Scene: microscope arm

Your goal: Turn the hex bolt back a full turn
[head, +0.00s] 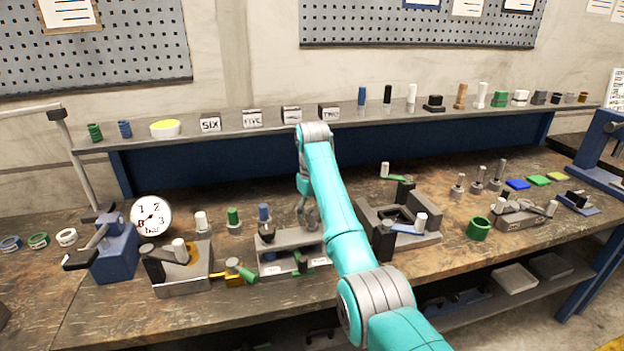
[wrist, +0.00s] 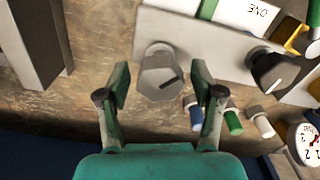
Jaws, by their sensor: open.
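The hex bolt (wrist: 158,72) is a grey six-sided head with a dark mark on its face. In the wrist view it stands at the end of a light grey fixture (wrist: 215,42). My gripper (wrist: 161,84) is open, with one green finger on each side of the bolt head and a visible gap on both sides. I cannot tell whether the fingertips are level with the head. In the head view my gripper (head: 308,216) is over the right part of the labelled fixture (head: 276,240), and I cannot make out the bolt there.
A black knob (wrist: 274,70) sits on the same fixture. Blue (wrist: 194,114), green (wrist: 232,122) and white (wrist: 259,122) pegs stand close to my gripper. A dark grey frame (head: 408,208) stands to the right. A gauge (head: 151,216) and blue vise-like device (head: 114,250) are at left.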

